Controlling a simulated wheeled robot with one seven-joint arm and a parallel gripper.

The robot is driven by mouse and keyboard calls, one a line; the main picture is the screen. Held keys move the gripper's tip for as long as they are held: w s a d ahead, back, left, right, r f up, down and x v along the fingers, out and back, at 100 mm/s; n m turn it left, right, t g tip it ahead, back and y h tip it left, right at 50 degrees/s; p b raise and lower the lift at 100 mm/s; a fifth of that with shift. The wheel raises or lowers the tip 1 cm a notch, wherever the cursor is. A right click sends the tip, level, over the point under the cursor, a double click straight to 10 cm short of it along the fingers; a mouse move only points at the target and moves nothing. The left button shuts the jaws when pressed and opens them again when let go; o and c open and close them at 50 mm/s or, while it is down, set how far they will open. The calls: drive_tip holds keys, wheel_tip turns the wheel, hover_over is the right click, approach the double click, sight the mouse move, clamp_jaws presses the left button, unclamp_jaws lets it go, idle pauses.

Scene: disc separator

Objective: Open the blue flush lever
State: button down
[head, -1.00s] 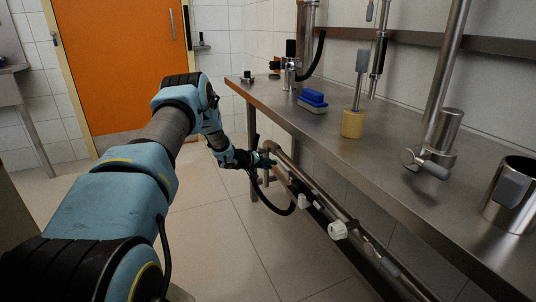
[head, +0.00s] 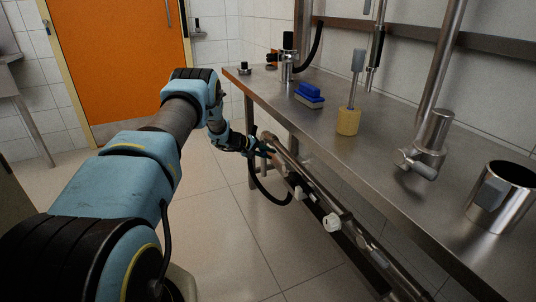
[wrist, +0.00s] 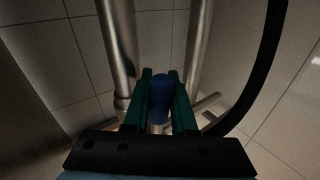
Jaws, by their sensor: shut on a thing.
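The blue flush lever (wrist: 161,97) shows in the wrist view, between the two green fingers of my gripper (wrist: 161,92). The fingers are shut on it from both sides. Behind it run two steel pipes. In the head view my gripper (head: 262,149) is at the far end of the pipe assembly below the bench's front edge. There the lever is too small and hidden by the gripper to make out clearly.
A steel bench (head: 385,165) runs along the right, with a blue brush (head: 309,92) and a yellow-based tool (head: 348,121) on it. White knobs (head: 332,222) sit on the pipe below. A black hose (wrist: 262,75) curves right of my gripper. Tiled floor is open in front.

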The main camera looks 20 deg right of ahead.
drive_tip(key=c, duration=0.7)
unclamp_jaws()
